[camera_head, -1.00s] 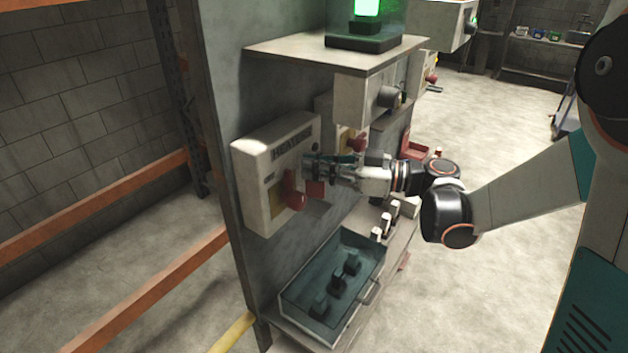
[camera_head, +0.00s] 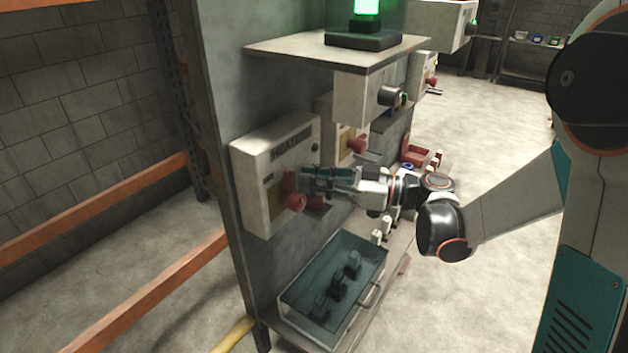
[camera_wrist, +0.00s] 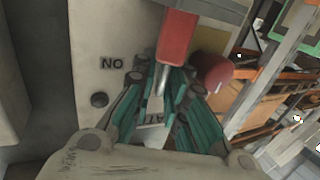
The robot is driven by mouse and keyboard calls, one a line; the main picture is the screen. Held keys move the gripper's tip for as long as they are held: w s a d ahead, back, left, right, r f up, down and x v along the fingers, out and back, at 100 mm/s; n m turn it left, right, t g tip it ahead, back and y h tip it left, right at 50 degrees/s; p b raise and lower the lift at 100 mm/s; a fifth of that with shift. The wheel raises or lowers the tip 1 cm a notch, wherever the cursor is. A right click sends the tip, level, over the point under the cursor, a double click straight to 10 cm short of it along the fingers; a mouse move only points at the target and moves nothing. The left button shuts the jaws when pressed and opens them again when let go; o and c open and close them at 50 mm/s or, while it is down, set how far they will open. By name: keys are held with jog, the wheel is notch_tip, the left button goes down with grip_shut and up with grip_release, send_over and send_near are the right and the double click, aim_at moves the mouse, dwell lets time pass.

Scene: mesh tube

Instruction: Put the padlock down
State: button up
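My gripper (camera_head: 328,180) is in front of the grey heater box (camera_head: 250,190) on the panel, near its red handle (camera_head: 290,184) and round red knob (camera_head: 297,203). In the wrist view the teal fingers (camera_wrist: 158,88) are close together, around or just in front of a narrow grey metal piece (camera_wrist: 155,104). A red block (camera_wrist: 178,35) stands just beyond the fingertips, with the red knob (camera_wrist: 213,72) to its right. I cannot tell which red part, if any, is the padlock, nor whether the fingers grip it.
A clear-walled tray (camera_head: 372,292) with several dark pieces stands below the heater box. Small white pieces (camera_head: 377,236) and a red holder (camera_head: 420,152) are on the ledge to the right. A shelf (camera_head: 330,50) juts out above. The floor at right is open.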

jog(key=shift+r, duration=0.2)
jog(key=p+v, duration=0.1)
jog(key=v, duration=1.1)
dwell(0.8)
